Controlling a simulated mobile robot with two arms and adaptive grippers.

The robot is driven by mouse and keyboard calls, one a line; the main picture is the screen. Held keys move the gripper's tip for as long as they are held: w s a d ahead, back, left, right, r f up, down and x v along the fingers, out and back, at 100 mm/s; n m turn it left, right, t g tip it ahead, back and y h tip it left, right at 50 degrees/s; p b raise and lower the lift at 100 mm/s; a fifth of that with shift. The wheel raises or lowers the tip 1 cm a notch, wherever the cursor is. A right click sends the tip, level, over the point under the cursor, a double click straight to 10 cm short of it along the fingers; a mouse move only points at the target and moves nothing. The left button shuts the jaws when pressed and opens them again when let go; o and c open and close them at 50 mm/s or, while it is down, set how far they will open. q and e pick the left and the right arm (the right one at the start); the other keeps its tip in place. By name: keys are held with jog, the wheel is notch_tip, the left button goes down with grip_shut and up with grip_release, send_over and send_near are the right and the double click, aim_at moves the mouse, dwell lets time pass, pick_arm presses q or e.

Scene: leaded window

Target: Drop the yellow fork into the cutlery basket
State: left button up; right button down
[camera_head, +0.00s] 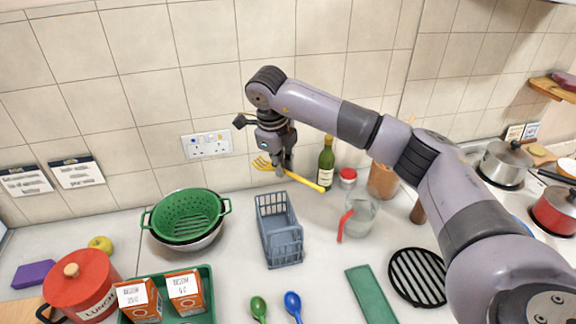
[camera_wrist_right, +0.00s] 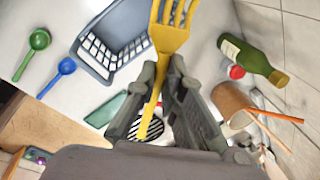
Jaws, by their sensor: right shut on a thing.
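The yellow fork (camera_head: 304,181) is held up off the counter, near the tiled wall, with its tines to the left. In the right wrist view the fork (camera_wrist_right: 168,38) runs between the fingers, tines towards the top. My right gripper (camera_head: 282,170) is shut on the fork's handle. It is behind and above the grey-blue cutlery basket (camera_head: 283,246). The basket stands on the counter and looks empty; it also shows in the right wrist view (camera_wrist_right: 101,58). My left gripper is not in view.
A green colander (camera_head: 185,217) stands left of the basket. A green bottle (camera_head: 326,165), a glass jug (camera_head: 359,215) and a red-lidded jar (camera_head: 347,178) stand to its right. A green spoon (camera_head: 259,308) and a blue spoon (camera_head: 293,305) lie in front of it.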

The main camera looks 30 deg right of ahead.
jog(key=f+b, duration=0.1)
jog(key=f, duration=0.1)
jog(key=f+b, duration=0.2)
jog(key=f, duration=0.1)
jog(key=shift+s+f, duration=0.2)
jog(key=shift+f, duration=0.15)
jog(key=c, duration=1.9)
grip_release()
jog(key=shift+a, duration=0.1)
jog(key=o, duration=0.3)
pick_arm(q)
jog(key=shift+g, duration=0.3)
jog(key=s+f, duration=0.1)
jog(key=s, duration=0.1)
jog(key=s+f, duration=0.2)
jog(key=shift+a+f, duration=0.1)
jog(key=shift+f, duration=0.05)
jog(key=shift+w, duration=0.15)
pick_arm(e)
notch_tip(320, 180, up, 12)
jog(key=s+a, duration=0.1)
jog(key=a, duration=0.1)
